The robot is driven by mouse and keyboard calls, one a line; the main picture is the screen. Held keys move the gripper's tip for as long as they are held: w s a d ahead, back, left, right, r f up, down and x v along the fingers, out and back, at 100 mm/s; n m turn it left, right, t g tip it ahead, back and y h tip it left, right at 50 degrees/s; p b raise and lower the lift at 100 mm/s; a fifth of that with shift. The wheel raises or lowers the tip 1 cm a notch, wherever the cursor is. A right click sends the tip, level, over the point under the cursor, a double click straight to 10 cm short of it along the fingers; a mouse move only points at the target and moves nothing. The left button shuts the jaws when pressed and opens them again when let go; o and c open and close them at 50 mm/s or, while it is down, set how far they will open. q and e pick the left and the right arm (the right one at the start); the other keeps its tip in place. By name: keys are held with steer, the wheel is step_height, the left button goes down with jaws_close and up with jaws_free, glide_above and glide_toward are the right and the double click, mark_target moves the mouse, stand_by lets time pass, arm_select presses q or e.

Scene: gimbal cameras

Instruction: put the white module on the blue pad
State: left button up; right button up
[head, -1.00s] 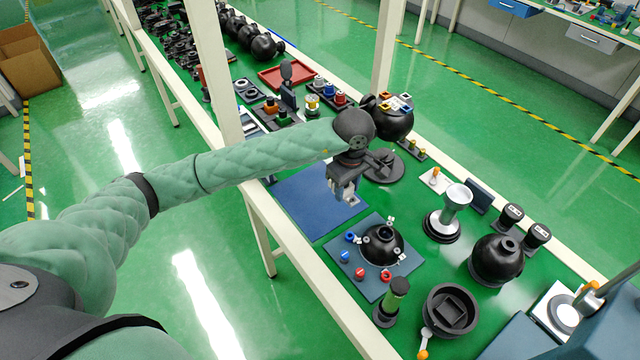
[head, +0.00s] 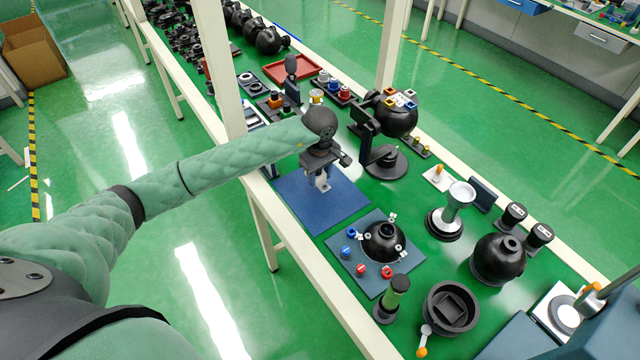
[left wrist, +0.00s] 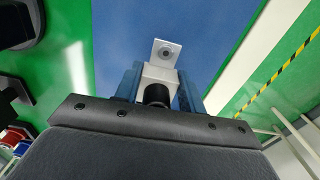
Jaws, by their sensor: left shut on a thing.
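The white module (left wrist: 165,62) is a pale block with a flat plate and a dark round lens or hole. It sits between the blue-grey fingers of my left gripper (left wrist: 160,85), which is shut on it. In the head view my left gripper (head: 320,178) is over the blue pad (head: 318,213), and the module (head: 322,185) shows small and pale below it. The pad is a flat blue square, and it also fills the background in the left wrist view (left wrist: 125,25). Whether the module touches the pad cannot be told. My right gripper is not in view.
A black ball on a stand (head: 384,160) is close to the right of the pad. A blue-grey plate with a black dome (head: 384,242) lies in front. Most of the pad is bare.

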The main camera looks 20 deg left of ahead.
mark_target(320, 184)
arm_select(q)
step_height(320, 184, down, 3)
steer(key=shift+s+f, duration=0.1)
steer(key=shift+f, duration=0.35)
steer(key=shift+f+b, duration=0.1)
steer(key=shift+b, duration=0.25)
steer(key=o, duration=1.1)
steer(key=shift+o, duration=0.5)
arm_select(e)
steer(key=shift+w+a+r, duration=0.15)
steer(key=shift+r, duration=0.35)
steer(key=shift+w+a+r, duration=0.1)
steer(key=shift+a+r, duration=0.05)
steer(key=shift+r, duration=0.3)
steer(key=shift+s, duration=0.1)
